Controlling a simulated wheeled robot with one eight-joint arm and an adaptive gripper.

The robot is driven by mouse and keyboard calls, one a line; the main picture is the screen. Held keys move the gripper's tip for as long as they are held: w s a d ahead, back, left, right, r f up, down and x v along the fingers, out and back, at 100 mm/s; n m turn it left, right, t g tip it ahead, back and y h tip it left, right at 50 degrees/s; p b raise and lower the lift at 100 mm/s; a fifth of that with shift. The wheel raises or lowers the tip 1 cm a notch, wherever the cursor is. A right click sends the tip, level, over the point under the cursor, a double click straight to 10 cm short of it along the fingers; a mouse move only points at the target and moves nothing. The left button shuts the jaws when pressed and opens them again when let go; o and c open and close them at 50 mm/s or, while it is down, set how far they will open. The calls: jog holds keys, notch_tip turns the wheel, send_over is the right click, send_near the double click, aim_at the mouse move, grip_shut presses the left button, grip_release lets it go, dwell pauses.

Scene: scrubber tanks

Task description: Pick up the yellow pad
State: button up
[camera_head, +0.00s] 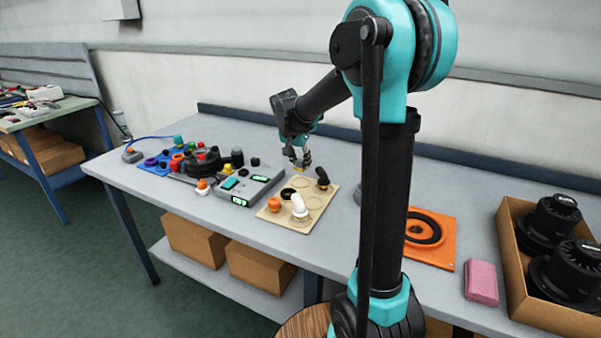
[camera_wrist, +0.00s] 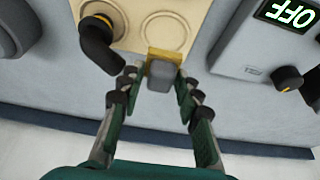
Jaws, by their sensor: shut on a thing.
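The yellow pad (camera_wrist: 164,55) shows in the wrist view as a yellow edge with a grey block on its near side, between my fingertips. My gripper (camera_wrist: 160,78) is shut on it, with one finger at each side of the grey block. In the head view my gripper (camera_head: 300,159) points down over the back edge of the beige board (camera_head: 268,216). A small bit of yellow (camera_head: 299,169) shows just under its fingertips. Whether the pad touches the board cannot be told.
Black (camera_head: 322,178), white (camera_head: 299,207) and orange (camera_head: 274,204) elbow fittings stand on the board near my gripper. A grey box with green displays (camera_head: 246,186) is just left. An orange tray (camera_head: 446,247), pink sponge (camera_head: 481,283) and cardboard box (camera_head: 518,291) are at right.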

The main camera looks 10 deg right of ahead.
aim_at(301, 160)
notch_tip(301, 160, up, 14)
dwell(0.3)
jog(key=shift+r, duration=0.1)
